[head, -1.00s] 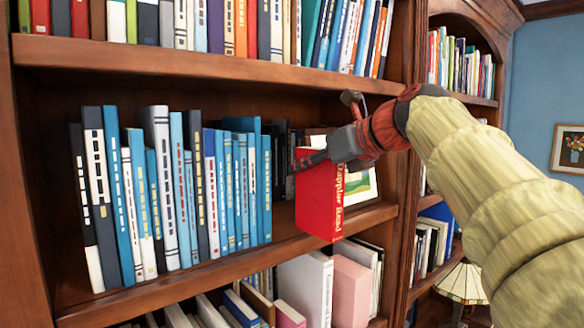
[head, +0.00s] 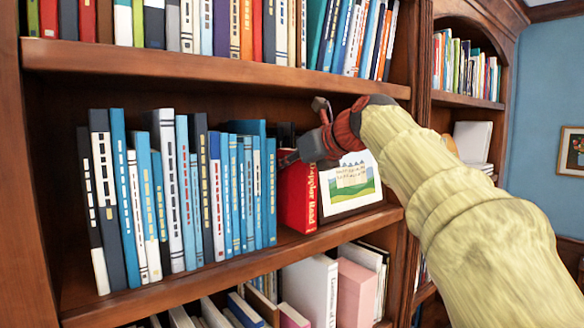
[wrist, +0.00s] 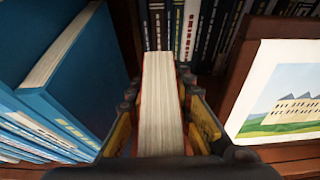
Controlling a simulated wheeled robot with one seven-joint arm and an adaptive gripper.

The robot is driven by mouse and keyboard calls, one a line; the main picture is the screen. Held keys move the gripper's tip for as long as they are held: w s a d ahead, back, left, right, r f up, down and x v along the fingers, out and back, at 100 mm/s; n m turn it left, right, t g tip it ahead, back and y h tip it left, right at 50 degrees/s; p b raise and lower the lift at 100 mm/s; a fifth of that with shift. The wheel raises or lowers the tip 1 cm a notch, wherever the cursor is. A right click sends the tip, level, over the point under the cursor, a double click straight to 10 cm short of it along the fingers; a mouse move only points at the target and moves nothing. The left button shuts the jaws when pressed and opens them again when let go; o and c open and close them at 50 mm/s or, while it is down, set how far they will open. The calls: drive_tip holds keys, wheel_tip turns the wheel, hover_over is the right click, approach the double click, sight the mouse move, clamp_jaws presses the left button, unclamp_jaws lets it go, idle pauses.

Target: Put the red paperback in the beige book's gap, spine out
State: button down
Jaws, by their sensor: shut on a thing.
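The red paperback (head: 300,196) stands upright on the middle shelf, its spine with yellow lettering facing out. It is between the row of blue books (head: 245,190) on its left and a framed picture (head: 350,185) on its right. My gripper (head: 290,158) is shut on its upper part. In the wrist view, the fingers (wrist: 165,125) hold both sides of the red paperback, whose pale page edges (wrist: 160,95) face the camera. I cannot tell whether its base rests on the shelf. No beige book is clearly identifiable beside it.
Dark books (wrist: 205,30) stand behind the paperback. The framed picture is close on its right, with a narrow space between in the wrist view. The shelf above (head: 220,70) runs over my gripper. The bookcase's right upright (head: 415,130) is near my arm.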

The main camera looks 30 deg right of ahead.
drive_tip(key=x, duration=0.2)
drive_tip(key=shift+w+f+b, duration=0.25)
drive_tip(key=shift+f+b, duration=0.1)
drive_tip(key=shift+b, duration=0.05)
drive_tip(key=shift+f, duration=0.2)
idle(0.7)
drive_tip(key=c, duration=1.5)
unclamp_jaws()
drive_tip(key=shift+c, duration=0.2)
drive_tip(key=shift+o, duration=0.2)
drive_tip(key=shift+f, duration=0.15)
drive_tip(key=v, duration=1.2)
